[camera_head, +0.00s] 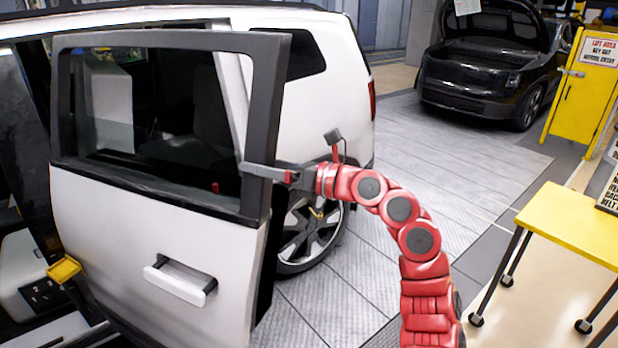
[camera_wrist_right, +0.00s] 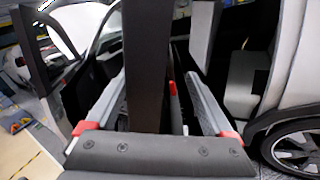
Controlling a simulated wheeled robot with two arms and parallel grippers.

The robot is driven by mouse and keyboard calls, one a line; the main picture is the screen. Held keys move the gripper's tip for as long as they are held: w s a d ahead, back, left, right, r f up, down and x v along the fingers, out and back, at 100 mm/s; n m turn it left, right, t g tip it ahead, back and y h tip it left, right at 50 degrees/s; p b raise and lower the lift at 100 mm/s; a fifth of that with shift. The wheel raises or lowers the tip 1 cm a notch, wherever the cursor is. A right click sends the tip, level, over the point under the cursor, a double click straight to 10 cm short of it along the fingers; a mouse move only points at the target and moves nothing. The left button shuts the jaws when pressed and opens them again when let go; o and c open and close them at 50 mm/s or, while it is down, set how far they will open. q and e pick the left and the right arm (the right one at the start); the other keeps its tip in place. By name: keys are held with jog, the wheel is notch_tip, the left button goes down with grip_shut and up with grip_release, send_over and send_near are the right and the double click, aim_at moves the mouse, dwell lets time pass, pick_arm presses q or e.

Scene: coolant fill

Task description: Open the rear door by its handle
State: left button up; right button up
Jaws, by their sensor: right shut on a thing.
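The rear door (camera_head: 150,240) of the white vehicle stands swung open in the head view, with a dark window frame and a white lower panel. Its white handle (camera_head: 180,280) sits low on the panel, with nothing touching it. My right gripper (camera_head: 258,171) is at the rear upright of the window frame, well above the handle. In the right wrist view the dark upright (camera_wrist_right: 148,65) stands between the two fingers of my right gripper (camera_wrist_right: 155,100), which is shut on it. My left gripper is not in view.
A rear wheel (camera_head: 310,228) and the white body (camera_head: 325,95) are behind the door. A yellow table (camera_head: 575,220) and a yellow cabinet (camera_head: 583,95) stand at right. A black car (camera_head: 490,75) is parked behind. The grey floor between is clear.

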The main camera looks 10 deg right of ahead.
jog(key=b+v, duration=0.3)
jog(key=v, duration=1.1)
jog(key=shift+s+d+b, duration=0.15)
jog(key=shift+d+b, duration=0.15)
jog(key=shift+b, duration=0.1)
